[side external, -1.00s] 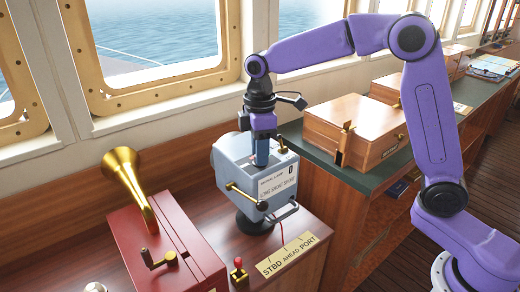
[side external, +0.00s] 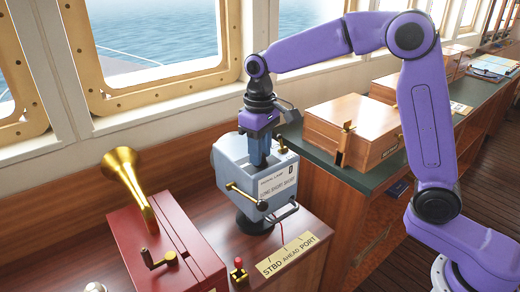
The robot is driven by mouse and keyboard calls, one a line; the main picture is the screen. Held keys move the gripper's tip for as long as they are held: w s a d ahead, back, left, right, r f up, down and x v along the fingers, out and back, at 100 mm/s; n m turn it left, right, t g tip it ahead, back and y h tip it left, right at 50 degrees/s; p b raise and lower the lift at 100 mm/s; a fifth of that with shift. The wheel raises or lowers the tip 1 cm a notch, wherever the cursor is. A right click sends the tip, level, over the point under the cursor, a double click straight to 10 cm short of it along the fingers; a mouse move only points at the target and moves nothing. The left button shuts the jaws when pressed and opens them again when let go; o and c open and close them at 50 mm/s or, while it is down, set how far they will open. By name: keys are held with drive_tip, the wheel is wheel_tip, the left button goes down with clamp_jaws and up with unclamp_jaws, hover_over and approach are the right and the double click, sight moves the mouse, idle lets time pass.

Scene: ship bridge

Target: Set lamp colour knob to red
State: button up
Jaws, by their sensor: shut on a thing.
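The signal lamp (side external: 232,164) is a grey-blue box on a round dark foot, standing on the wooden console. Its front carries a white label plate (side external: 277,183) and a brass lever (side external: 246,197). My gripper (side external: 258,160) points straight down onto the top of the lamp, its fingers shut. What they grip is hidden by the fingers; it sits where a knob on the lamp's top would be. The colour knob's pointer and any colour marks cannot be made out in this view.
A red box with a brass horn (side external: 133,180) and crank stands left of the lamp. A wooden case (side external: 352,133) stands on the green counter behind right.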

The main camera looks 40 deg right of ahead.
drive_tip(key=shift+r+m, duration=0.1)
drive_tip(key=shift+m, duration=0.6)
drive_tip(key=o, duration=1.1)
drive_tip(key=shift+c, duration=0.2)
wheel_tip(320, 180, up, 17)
drive_tip(key=shift+r, duration=0.15)
drive_tip(key=s+d+f+n, duration=0.3)
drive_tip(key=s+f, duration=0.4)
drive_tip(key=s, duration=0.3)
drive_tip(key=s+d+f+n, duration=0.3)
drive_tip(key=s+f, duration=0.4)
drive_tip(key=s, duration=0.4)
drive_tip(key=s+d+f+n, duration=0.4)
drive_tip(key=s+f, duration=0.2)
drive_tip(key=s, duration=0.4)
drive_tip(key=shift+s+f, duration=0.2)
drive_tip(key=shift+f, duration=0.2)
